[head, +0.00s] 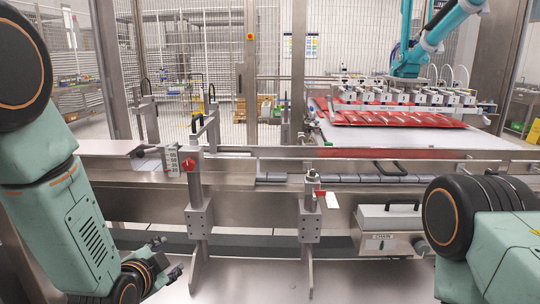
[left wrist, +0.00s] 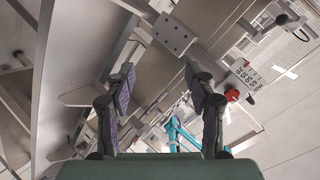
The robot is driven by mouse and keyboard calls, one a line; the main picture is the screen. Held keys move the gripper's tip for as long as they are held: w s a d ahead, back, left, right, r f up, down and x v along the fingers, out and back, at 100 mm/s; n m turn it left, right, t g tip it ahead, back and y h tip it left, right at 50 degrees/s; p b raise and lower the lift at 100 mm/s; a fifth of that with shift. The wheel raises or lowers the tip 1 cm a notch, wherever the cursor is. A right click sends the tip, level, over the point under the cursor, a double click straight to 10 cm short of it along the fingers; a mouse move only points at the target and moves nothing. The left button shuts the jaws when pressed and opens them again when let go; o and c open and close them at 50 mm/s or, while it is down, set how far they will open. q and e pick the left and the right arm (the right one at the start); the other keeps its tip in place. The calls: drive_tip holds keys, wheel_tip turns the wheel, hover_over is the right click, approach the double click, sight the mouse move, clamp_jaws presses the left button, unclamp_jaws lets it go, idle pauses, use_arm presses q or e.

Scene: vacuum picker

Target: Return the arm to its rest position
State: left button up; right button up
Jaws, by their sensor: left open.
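My left arm (head: 70,225) comes in from the left edge of the head view and bends down to the lower left. My left gripper (head: 168,262) is low in front of the machine's steel frame, partly cut off by the wrist. In the left wrist view the left gripper (left wrist: 163,100) has its two dark fingers with purple pads spread apart and nothing between them. It points up at the machine's steel parts. A part of my right arm (head: 490,225) shows at the lower right of the head view. Its gripper is out of view.
A steel rail (head: 340,152) runs across the machine. Two posts with red knobs, the left one (head: 195,190) and the right one (head: 310,205), stand in front. A grey box (head: 390,228) hangs at right. Behind, a teal robot arm (head: 425,45) holds a suction bar above red packs (head: 390,112).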

use_arm(q)
drive_tip(key=s+f+n+g, duration=0.3)
drive_tip(key=s+f, duration=0.5)
drive_tip(key=s, duration=0.4)
drive_tip(key=s+f+n+g, duration=0.4)
drive_tip(key=s+f, duration=0.4)
drive_tip(key=s, duration=0.5)
drive_tip(key=s+f+n+g, duration=0.4)
drive_tip(key=s+f, duration=0.4)
drive_tip(key=s, duration=0.5)
drive_tip(key=shift+g, duration=0.9)
drive_tip(key=shift+a, duration=0.15)
